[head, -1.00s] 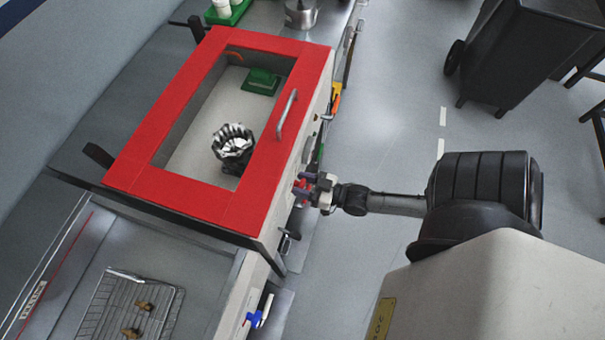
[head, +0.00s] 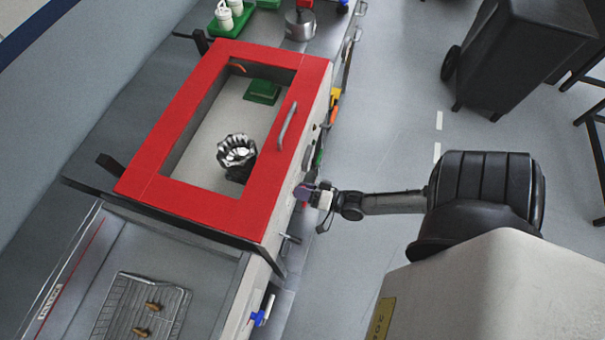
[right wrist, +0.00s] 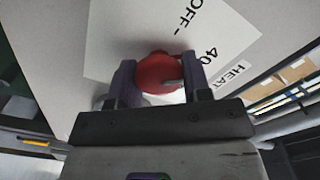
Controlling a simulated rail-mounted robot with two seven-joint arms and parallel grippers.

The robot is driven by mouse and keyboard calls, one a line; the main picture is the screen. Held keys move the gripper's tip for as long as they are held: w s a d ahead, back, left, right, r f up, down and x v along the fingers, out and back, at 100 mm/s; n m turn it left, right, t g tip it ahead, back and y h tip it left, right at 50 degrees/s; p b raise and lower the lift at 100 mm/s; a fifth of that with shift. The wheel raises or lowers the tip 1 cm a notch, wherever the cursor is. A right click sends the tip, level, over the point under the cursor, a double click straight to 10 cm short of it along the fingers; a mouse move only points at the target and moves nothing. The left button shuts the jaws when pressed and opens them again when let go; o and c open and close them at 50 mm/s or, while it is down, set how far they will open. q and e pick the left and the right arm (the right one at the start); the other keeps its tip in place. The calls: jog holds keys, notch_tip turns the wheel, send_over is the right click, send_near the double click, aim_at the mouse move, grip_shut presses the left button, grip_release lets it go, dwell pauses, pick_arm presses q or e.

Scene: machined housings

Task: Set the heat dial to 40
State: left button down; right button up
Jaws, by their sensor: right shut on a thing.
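The heat dial is a round red knob (right wrist: 158,72) with a small grey pointer, seen in the right wrist view. It sits on a white label (right wrist: 205,30) printed "OFF", "40" and "HEAT". The pointer faces right, roughly below the "40" in that view. My right gripper (right wrist: 160,82) has a finger on each side of the knob and is shut on it. In the head view my right gripper (head: 309,194) is at the front face of the red-framed cabinet (head: 164,190), and the dial is hidden there. My left gripper is not in view.
The cabinet has a bar handle (head: 287,126) on its lid, and a dark fluted part (head: 236,152) shows through its window. A wire rack (head: 140,308) lies at lower left. A black cart (head: 515,55) stands at upper right.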

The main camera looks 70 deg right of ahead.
jog(key=shift+m, duration=0.9)
jog(key=o, duration=0.9)
jog(key=shift+s, duration=0.25)
jog(key=s+d, duration=0.1)
jog(key=s, duration=1.2)
jog(key=shift+d, duration=0.3)
